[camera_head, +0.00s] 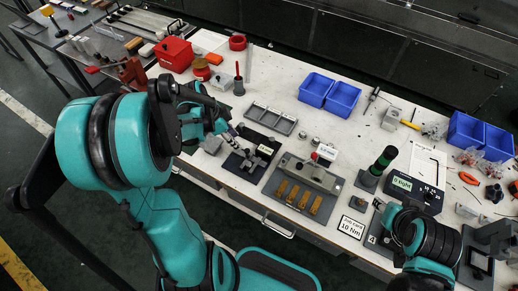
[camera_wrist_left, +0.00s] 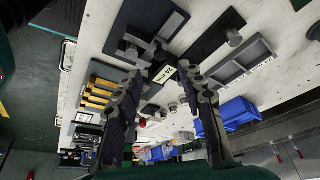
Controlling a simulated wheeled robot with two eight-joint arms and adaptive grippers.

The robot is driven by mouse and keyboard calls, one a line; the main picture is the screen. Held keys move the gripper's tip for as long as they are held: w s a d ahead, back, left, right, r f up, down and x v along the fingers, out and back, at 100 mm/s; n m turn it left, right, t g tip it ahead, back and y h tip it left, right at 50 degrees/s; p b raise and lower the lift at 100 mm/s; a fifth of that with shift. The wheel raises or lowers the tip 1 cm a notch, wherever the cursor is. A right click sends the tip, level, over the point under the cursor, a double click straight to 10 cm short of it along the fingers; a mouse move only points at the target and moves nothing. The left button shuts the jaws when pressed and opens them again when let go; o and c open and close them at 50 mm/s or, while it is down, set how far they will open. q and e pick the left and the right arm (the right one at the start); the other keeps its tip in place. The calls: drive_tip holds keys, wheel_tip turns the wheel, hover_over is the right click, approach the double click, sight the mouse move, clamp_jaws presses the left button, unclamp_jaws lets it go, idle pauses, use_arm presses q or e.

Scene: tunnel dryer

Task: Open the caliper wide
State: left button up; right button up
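A small grey metal device (camera_head: 249,162), which may be the caliper, sits on a dark blue plate at the front edge of the bench. In the left wrist view, grey metal parts (camera_wrist_left: 140,48) lie on a dark plate just beyond the fingertips. A dark block with a pale label (camera_head: 265,149) stands beside it. My left gripper (camera_head: 235,138) is above the plate and close to the device. In the left wrist view its two fingers (camera_wrist_left: 162,78) are wide apart with nothing between them. My right arm is at the lower right; its fingers cannot be made out.
A grey fixture with several brass-coloured bars (camera_head: 325,178) stands to the right. A grey compartment tray (camera_head: 271,119) and blue bins (camera_head: 328,91) lie behind. A dark green cylinder (camera_head: 384,160) stands further right. A red toolbox (camera_head: 174,54) is at the back left.

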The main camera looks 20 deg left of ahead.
sight(246, 150)
use_arm(q)
drive_tip(key=b+x, duration=0.3)
drive_tip(key=x, duration=0.5)
drive_tip(key=shift+w, duration=0.1)
clamp_jaws()
